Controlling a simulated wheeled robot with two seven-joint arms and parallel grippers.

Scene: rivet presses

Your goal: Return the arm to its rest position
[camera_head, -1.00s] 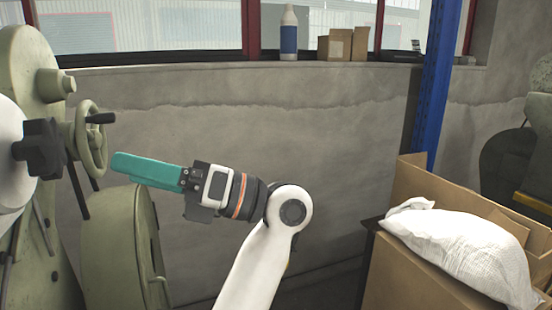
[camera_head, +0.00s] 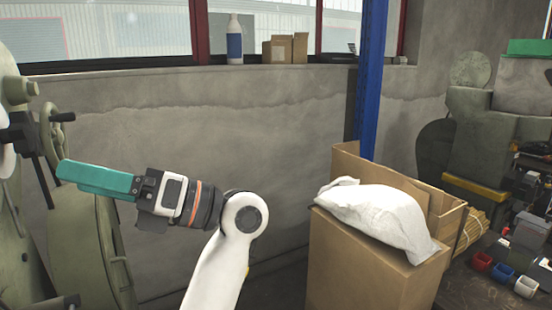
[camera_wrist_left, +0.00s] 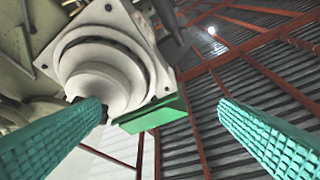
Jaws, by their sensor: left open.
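My left gripper (camera_head: 66,171) has teal fingers and points left in the head view, its white arm rising from the bottom. It is beside a pale green machine (camera_head: 82,240) with a handwheel (camera_head: 50,130); I cannot tell the gap between them. In the left wrist view, the two ribbed teal fingers of my left gripper (camera_wrist_left: 160,105) are wide apart with nothing between their tips. A cream round part on a square flange (camera_wrist_left: 105,50) and a green block (camera_wrist_left: 150,115) lie beyond the fingers. My right gripper is not in view.
A cardboard box (camera_head: 365,262) with a white sack (camera_head: 378,215) stands right of my arm. A blue post (camera_head: 370,80) rises behind it. A cluttered bench (camera_head: 480,285) is at the far right. A bottle (camera_head: 235,42) and small boxes (camera_head: 285,48) stand on the window ledge.

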